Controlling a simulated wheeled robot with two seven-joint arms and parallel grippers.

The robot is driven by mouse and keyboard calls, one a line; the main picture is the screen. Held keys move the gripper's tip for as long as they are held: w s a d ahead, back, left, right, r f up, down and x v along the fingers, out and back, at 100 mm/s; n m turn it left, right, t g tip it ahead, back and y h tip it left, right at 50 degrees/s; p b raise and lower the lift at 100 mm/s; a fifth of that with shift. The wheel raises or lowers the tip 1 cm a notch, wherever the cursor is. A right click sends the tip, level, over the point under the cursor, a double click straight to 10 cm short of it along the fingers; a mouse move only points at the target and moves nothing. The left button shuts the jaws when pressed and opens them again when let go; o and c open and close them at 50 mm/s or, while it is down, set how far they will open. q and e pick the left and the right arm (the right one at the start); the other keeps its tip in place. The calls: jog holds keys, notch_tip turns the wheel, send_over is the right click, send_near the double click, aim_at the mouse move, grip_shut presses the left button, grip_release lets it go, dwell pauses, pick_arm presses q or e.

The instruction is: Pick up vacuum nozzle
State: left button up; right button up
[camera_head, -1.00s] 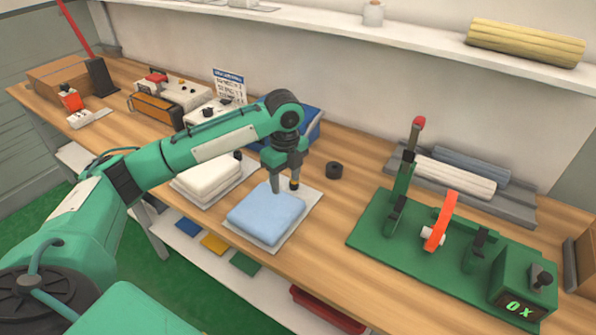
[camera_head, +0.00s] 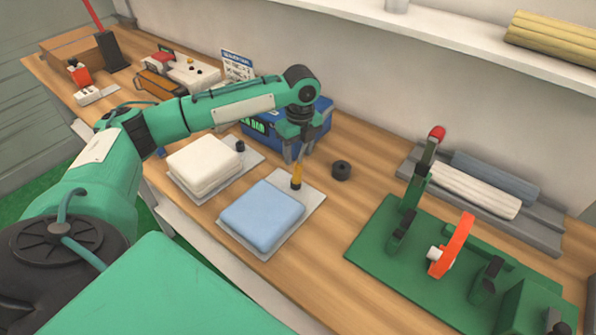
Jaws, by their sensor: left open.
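The vacuum nozzle (camera_head: 297,176), a small upright piece with a yellow-orange shaft and dark lower end, stands at the back corner of the grey plate that bears the light-blue mattress (camera_head: 262,215). My left gripper (camera_head: 296,157) points down right at the nozzle's upper part, its jaws open. One finger shows left of the shaft; whether the fingers touch the shaft I cannot tell. A white mattress (camera_head: 204,163) lies on another plate (camera_head: 248,160) to the left, with a small dark piece at its corner. My right gripper is not in view.
A black ring (camera_head: 341,170) lies just right of the nozzle. A blue box (camera_head: 318,131) stands close behind my gripper. A green fixture with an orange lever (camera_head: 452,246) fills the right. Bare bench (camera_head: 320,240) lies between the plate and fixture.

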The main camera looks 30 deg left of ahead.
aim_at(299, 162)
pick_arm(q)
jog(key=shift+w+f, duration=0.1)
jog(key=shift+f, duration=0.65)
jog(key=shift+w+f, duration=0.1)
jog(key=shift+f, duration=0.2)
jog(key=shift+f+p, duration=0.35)
jog(key=shift+f, duration=0.25)
notch_tip(299, 162, down, 4)
jog(key=shift+w+a+r+p, duration=0.1)
jog(key=shift+r+p, duration=0.1)
jog(key=shift+p, duration=0.25)
jog(key=shift+f, duration=0.25)
jog(key=shift+c, duration=0.4)
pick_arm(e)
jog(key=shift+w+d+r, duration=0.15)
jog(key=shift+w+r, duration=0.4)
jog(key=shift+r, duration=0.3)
pick_arm(q)
grip_shut()
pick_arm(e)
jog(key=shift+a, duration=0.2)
